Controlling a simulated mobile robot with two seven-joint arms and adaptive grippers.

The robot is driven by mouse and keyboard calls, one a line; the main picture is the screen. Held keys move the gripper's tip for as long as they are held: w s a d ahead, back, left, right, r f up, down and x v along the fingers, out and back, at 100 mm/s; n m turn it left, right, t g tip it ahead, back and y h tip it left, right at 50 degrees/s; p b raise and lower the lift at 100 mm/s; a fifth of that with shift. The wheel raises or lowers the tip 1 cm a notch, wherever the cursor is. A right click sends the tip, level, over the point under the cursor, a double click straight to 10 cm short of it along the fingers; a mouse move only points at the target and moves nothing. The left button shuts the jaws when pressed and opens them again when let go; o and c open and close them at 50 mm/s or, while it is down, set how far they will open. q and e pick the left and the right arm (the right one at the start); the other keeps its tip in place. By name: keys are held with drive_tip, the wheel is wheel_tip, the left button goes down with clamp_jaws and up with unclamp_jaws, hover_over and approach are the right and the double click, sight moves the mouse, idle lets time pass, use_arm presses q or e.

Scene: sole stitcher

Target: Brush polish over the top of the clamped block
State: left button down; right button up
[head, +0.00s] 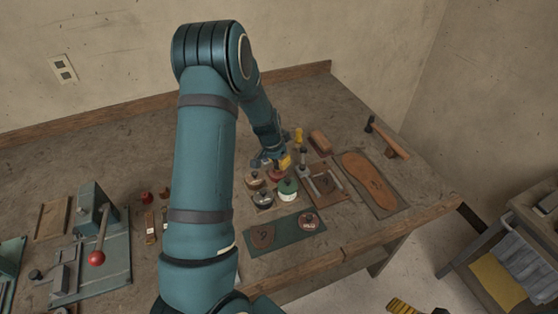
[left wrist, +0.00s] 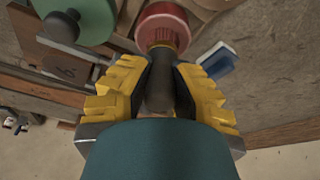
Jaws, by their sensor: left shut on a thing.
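My left gripper (head: 285,163) is shut on a dark upright handle (left wrist: 160,88) with a reddish collar, which looks like a brush. It is over a red round tin (left wrist: 160,18) among the polish tins; the red tin also shows under the gripper in the head view (head: 277,176). I cannot tell whether the brush end is inside the tin or just above it. To the right, a brown board (head: 329,196) carries a clamp (head: 322,182); the clamped block is too small to make out surely. Part of my right gripper (head: 404,306) shows at the bottom edge; its jaw state is unclear.
A green tin (head: 288,191) and a dark tin (head: 263,199) stand close by. A green mat (head: 286,237) lies in front, and a leather sole (head: 369,178) and a hammer (head: 389,142) lie to the right. A lever press (head: 92,216) stands left.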

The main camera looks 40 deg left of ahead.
use_arm(q)
drive_tip(key=shift+r+p, duration=2.15)
drive_tip(key=shift+r, duration=1.35)
use_arm(e)
drive_tip(key=shift+r, duration=2.15)
